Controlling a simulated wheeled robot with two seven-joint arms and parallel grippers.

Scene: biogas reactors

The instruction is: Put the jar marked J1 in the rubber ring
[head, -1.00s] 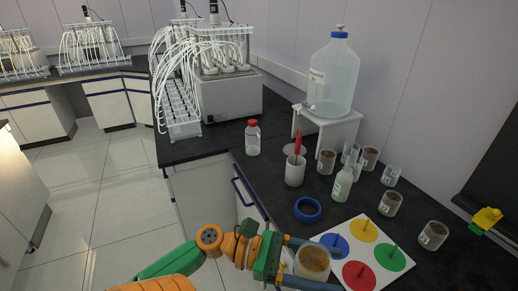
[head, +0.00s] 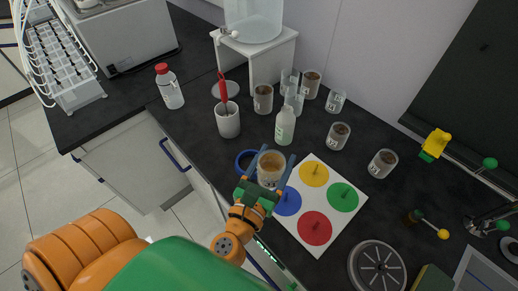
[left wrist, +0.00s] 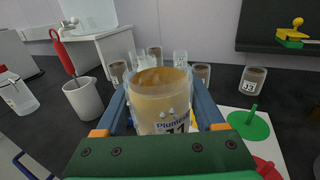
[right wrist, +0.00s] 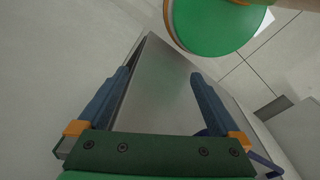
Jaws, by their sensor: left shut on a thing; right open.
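My left gripper (head: 265,180) is shut on a clear jar (head: 271,166) with brown contents, held upright. In the left wrist view the jar (left wrist: 160,98) sits between both fingers; its label is partly cut off and its mark seems to end in 1. The blue rubber ring (head: 241,163) lies on the dark bench just left of the jar in the head view, partly hidden by jar and gripper. I cannot tell the jar's height above the bench. My right gripper (right wrist: 157,100) is open and empty, away from the bench items.
A white board (head: 323,168) with coloured discs and pegs lies right of the jar. Behind stand a white cup (head: 228,122) with a red tool, a bottle (head: 285,126) and several jars, including one brown-filled jar (head: 382,164). A red-capped bottle (head: 169,89) stands left.

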